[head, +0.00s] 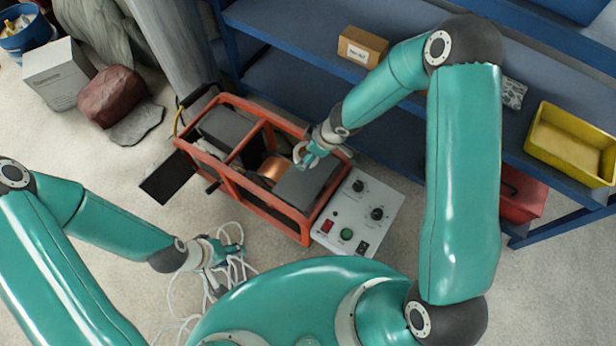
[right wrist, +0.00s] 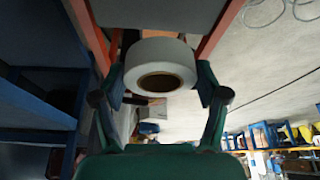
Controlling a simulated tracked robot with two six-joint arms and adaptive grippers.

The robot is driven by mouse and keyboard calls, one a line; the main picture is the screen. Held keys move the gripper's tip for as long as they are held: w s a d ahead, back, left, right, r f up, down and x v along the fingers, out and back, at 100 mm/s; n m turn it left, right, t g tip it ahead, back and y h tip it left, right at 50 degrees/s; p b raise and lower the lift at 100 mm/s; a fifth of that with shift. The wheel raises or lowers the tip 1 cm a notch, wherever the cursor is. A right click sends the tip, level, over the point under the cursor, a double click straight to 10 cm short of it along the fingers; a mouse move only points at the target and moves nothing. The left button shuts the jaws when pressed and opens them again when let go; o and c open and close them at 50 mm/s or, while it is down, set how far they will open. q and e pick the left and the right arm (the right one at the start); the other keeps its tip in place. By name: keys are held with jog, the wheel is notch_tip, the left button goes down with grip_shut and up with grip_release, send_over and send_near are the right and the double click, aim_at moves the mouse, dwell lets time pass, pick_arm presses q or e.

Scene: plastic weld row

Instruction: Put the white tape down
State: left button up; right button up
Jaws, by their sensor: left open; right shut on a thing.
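The white tape (right wrist: 160,50) is a roll with a brown core in the right wrist view, with a finger of my right gripper (right wrist: 162,80) on each side of it. In the head view the right gripper (head: 308,158) is over the orange-framed machine (head: 228,183), and a small pale rim of the tape (head: 298,152) shows at its fingers. How high the tape is above the machine I cannot tell. My left gripper (head: 228,256) is open, low at the left, among loose white cable (head: 240,272).
A white control panel (head: 358,213) with knobs and buttons adjoins the machine. A blue shelf (head: 300,95) behind holds a cardboard box (head: 362,46) and a yellow bin (head: 572,143). A red bin (head: 520,192) sits under the shelf. Bare floor (head: 120,190) lies left of the machine.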

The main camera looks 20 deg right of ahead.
aim_at(305, 175)
notch_tip(305, 175, down, 12)
jog(key=b, duration=0.9)
jog(key=shift+r+b, duration=0.25)
jog(key=shift+b, duration=0.1)
jog(key=shift+f, duration=0.15)
jog(key=o, duration=1.1)
jog(key=shift+o, duration=0.2)
